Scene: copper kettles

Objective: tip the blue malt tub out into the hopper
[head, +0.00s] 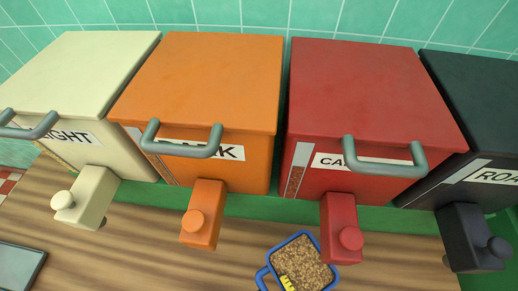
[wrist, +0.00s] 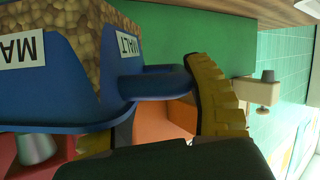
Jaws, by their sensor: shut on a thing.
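The blue malt tub (head: 283,243) is at the bottom middle of the head view, full of tan grain, its lower part cut off by the frame. In the wrist view the tub (wrist: 60,98) is tilted in the picture, with MALT labels and grain at its top. My gripper (wrist: 162,112) has ribbed yellow fingers and is shut on the tub's blue handle (wrist: 155,82). A yellow fingertip also shows over the grain in the head view. Of several lidded bins, the red one (head: 370,85) and orange one (head: 215,75) stand behind the tub. Which is the hopper is unclear.
A cream bin (head: 85,70) and a black bin (head: 485,100) flank them. All lids look closed, with grey bar handles. Spout blocks, like the orange one (head: 203,212), jut out in front. A dark flat object (head: 18,265) lies at left on the wooden surface (head: 150,250).

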